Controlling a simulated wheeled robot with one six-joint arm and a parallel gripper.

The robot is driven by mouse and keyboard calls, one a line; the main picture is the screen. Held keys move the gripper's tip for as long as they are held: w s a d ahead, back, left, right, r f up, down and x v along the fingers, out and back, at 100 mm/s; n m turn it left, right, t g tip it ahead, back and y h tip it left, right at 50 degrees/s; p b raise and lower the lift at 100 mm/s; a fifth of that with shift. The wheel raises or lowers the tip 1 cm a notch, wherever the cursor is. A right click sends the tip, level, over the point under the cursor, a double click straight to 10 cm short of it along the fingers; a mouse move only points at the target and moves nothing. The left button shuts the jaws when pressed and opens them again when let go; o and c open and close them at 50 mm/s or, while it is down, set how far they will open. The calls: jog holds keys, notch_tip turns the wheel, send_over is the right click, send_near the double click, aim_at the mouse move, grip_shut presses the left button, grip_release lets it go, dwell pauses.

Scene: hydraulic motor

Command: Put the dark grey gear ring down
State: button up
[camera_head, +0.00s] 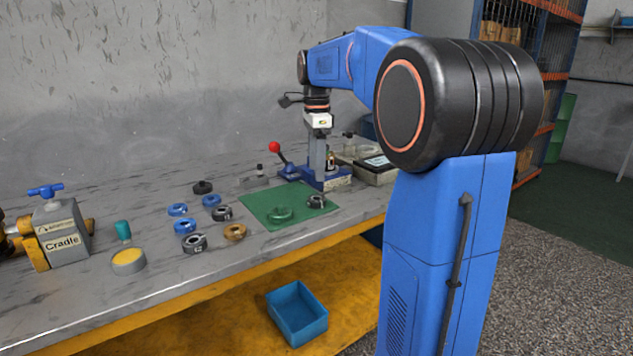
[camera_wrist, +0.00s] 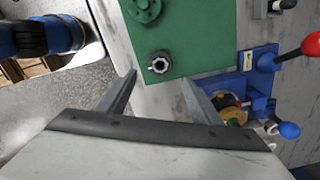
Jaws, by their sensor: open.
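The dark grey gear ring (camera_head: 316,202) lies flat near the right edge of the green mat (camera_head: 262,205). My gripper (camera_wrist: 161,78) is open and empty. Its two fingers are spread wide, and the ring shows between and just beyond the tips, apart from both.
A green flanged part (camera_head: 280,213) lies on the mat left of the ring. A blue press with a red-knobbed lever (camera_head: 274,147) stands behind. Several blue, dark and bronze rings lie left of the mat. The cradle (camera_head: 62,240) is far left; a blue bin (camera_head: 297,312) sits below.

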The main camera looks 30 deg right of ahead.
jog(key=s+a+f+n+t, duration=0.2)
jog(key=s+a+f+n, duration=0.1)
jog(key=s+a+n, duration=1)
jog(key=s+a+f+n+t, duration=0.2)
jog(key=s+f+n, duration=0.7)
jog(key=s+f, duration=0.5)
jog(key=shift+s+a+t, duration=0.4)
jog(key=shift+s+a, duration=0.45)
jog(key=shift+s, duration=0.35)
